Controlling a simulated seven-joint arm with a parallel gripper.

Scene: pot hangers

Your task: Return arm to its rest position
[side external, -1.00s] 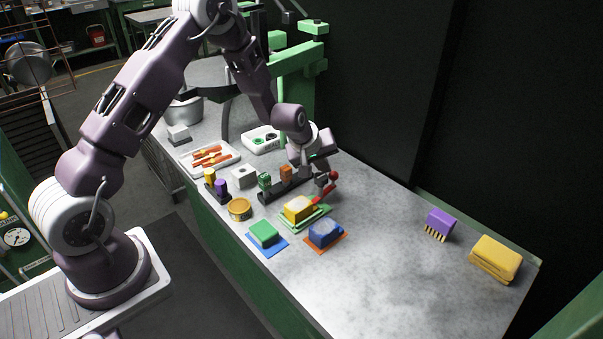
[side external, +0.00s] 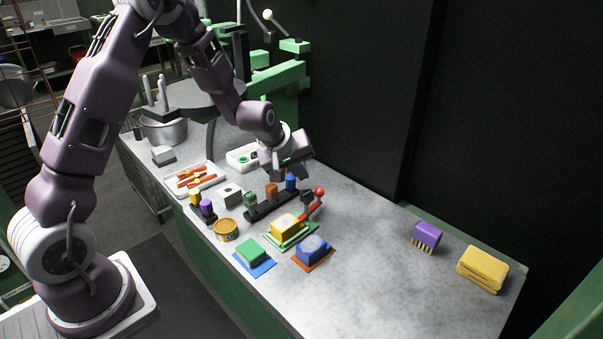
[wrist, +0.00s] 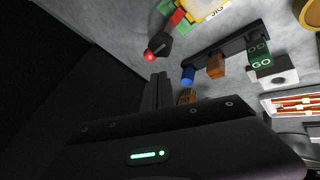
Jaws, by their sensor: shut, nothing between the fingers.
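My gripper (side external: 279,176) is shut and empty, raised over the workbench (side external: 370,255) just above and behind a black rack (side external: 273,207). The rack holds a green block (side external: 250,200), an orange block (side external: 271,189) and a blue block (side external: 291,181) in a row. In the wrist view the closed fingers (wrist: 157,92) point toward the bench, apart from the blue block (wrist: 188,75). A red-handled tool with a red ball (wrist: 149,55) lies beside the rack.
Yellow (side external: 286,224), green (side external: 251,251) and blue (side external: 312,247) blocks sit on coloured mats in front. A purple brush (side external: 427,236) and yellow sponge (side external: 482,268) lie at right. A grey pot (side external: 164,131) stands at the back left.

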